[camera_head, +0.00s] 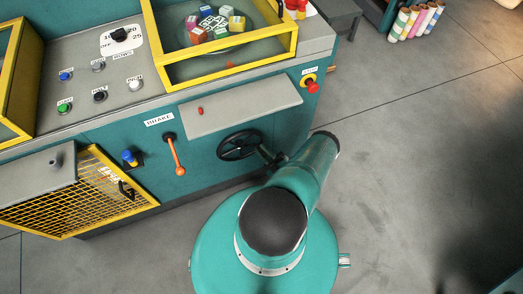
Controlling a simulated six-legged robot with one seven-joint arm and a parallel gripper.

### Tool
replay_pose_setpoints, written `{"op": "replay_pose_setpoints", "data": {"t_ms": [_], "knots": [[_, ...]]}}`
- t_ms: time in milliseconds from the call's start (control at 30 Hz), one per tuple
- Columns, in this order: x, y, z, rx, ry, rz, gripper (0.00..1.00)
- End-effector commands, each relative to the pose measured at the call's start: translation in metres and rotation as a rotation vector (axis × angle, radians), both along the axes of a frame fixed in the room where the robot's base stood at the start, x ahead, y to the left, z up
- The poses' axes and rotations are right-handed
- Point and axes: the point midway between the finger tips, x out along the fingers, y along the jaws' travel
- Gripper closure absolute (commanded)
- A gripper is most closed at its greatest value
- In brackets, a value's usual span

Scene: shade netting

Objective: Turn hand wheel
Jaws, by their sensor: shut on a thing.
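The black hand wheel (239,145) is mounted on the teal front of the machine, below a grey shelf. Its round rim and spokes show. My gripper (267,154) is at the right side of the wheel, shut on its rim or a grip there; which of the two I cannot tell. My teal arm reaches up to it from the lower middle and hides part of the gripper.
An orange brake lever (175,158) hangs left of the wheel. A red stop button (310,86) is at upper right. A yellow mesh guard (85,192) juts out at lower left. Colored rolls (415,20) stand at the top right. The grey floor (420,150) at right is clear.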

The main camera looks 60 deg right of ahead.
Motion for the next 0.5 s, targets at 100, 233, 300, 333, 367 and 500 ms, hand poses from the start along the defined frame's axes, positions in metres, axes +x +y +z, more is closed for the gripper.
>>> {"op": "replay_pose_setpoints", "data": {"t_ms": [100, 233, 300, 333, 367, 500], "knots": [[-0.0002, 0.0046, -0.0009, 0.006, -0.002, 0.009, 1.0], [0.0, 0.0043, -0.001, 0.006, -0.002, 0.008, 0.69], [0.0004, 0.0032, -0.0008, 0.004, -0.001, 0.006, 0.59], [0.0007, 0.0028, -0.0007, 0.003, -0.001, 0.006, 0.59], [0.0009, 0.0024, -0.0005, 0.003, -0.001, 0.005, 0.59], [0.0018, 0.0012, -0.0003, 0.001, -0.001, 0.003, 0.59]]}}
